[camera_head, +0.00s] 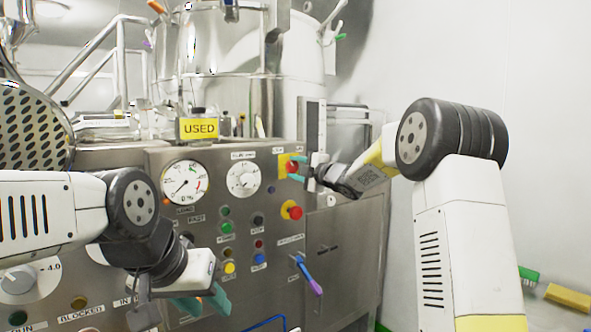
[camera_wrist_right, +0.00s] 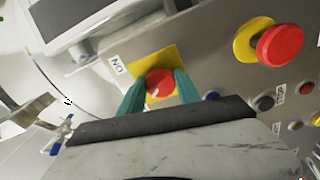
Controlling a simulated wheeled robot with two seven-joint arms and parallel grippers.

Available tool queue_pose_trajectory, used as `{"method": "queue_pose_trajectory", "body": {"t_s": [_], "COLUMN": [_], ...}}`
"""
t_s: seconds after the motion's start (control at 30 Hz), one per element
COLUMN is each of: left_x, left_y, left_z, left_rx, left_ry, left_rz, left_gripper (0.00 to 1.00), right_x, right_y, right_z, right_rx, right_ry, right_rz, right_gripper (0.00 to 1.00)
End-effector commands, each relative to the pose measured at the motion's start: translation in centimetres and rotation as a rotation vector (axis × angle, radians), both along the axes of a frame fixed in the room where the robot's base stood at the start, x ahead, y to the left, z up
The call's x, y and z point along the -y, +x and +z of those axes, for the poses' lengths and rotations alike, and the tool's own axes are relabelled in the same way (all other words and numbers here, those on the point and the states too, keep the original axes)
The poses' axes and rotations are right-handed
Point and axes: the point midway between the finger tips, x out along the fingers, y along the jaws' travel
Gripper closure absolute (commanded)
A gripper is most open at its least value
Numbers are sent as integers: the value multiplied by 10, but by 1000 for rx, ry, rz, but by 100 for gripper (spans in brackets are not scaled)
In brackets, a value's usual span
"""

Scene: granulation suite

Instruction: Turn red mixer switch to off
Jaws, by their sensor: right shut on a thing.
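The red mixer switch (camera_head: 291,166) sits on a yellow plate at the upper right of the grey control panel. In the right wrist view the red switch (camera_wrist_right: 159,82) lies between the two teal fingertips of my right gripper (camera_wrist_right: 160,90), which is shut on it. A small white mark shows on the knob, and an "ON" label (camera_wrist_right: 117,65) is beside the plate. In the head view my right gripper (camera_head: 297,170) reaches the switch from the right. My left gripper (camera_head: 204,302) has its teal fingers apart, empty, low in front of the panel.
A red emergency-type button (camera_head: 293,211) on a yellow plate is just below the switch. Gauges (camera_head: 185,182), small coloured buttons and a blue-purple lever (camera_head: 309,277) are on the panel. A yellow "USED" sign (camera_head: 199,128) stands on top.

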Motion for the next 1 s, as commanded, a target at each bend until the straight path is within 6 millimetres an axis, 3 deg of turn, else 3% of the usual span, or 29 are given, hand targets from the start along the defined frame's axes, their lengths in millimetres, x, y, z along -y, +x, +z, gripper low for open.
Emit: {"method": "queue_pose_trajectory", "body": {"t_s": [0.4,0.93,0.97,1.0], "left_x": [0,0,0,0], "left_y": [0,0,0,0], "left_z": [0,0,0,0], "left_rx": [0,0,0,0], "left_ry": [0,0,0,0], "left_rz": [0,0,0,0], "left_gripper": [64,64,64,64], "right_x": [0,0,0,0], "right_y": [0,0,0,0], "right_z": [-1,-1,-1,-1], "right_rx": [98,109,109,109], "right_ry": [-138,-155,-155,-155], "right_rz": [1,1,1,1], "right_gripper": [100,100,55,47]}}
